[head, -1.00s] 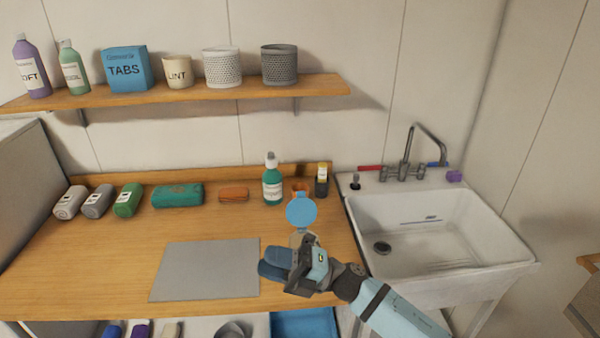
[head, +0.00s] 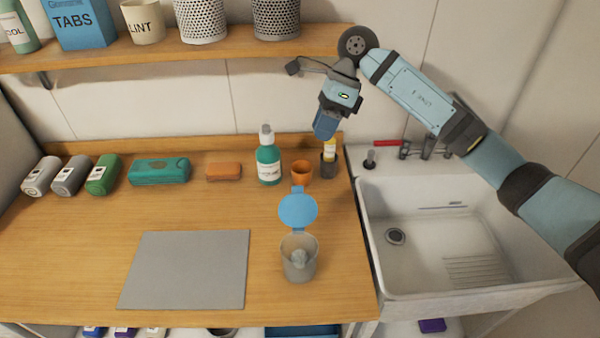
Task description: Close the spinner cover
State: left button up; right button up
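The spinner is a small clear grey cup (head: 299,264) standing upright on the wooden counter, right of the grey mat. Something pale and lumpy sits inside it. Its round blue cover (head: 298,211) stands open, tilted up at the cup's back edge by a blue hinge. My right gripper (head: 325,134) points down, raised above the back right of the counter, behind and to the right of the cover and apart from it. Its blue fingers show from the side, so the gap between them is unclear. No held object is visible. My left gripper is out of view.
A dark container with a yellow top (head: 328,163) stands just below my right fingertips; contact is unclear. An orange cup (head: 301,172) and a green bottle (head: 269,163) stand behind the cover. The sink (head: 470,240) is right. The grey mat (head: 187,270) is bare.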

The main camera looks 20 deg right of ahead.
aim_at(297, 186)
jog(key=p+x, duration=0.1)
jog(key=x, duration=0.5)
jog(key=p+x, duration=0.2)
jog(key=x, duration=0.4)
jog(key=shift+s+a, duration=0.2)
jog(key=shift+a, duration=0.1)
jog(key=shift+a+f, duration=0.2)
jog(key=shift+f, duration=0.35)
grip_shut()
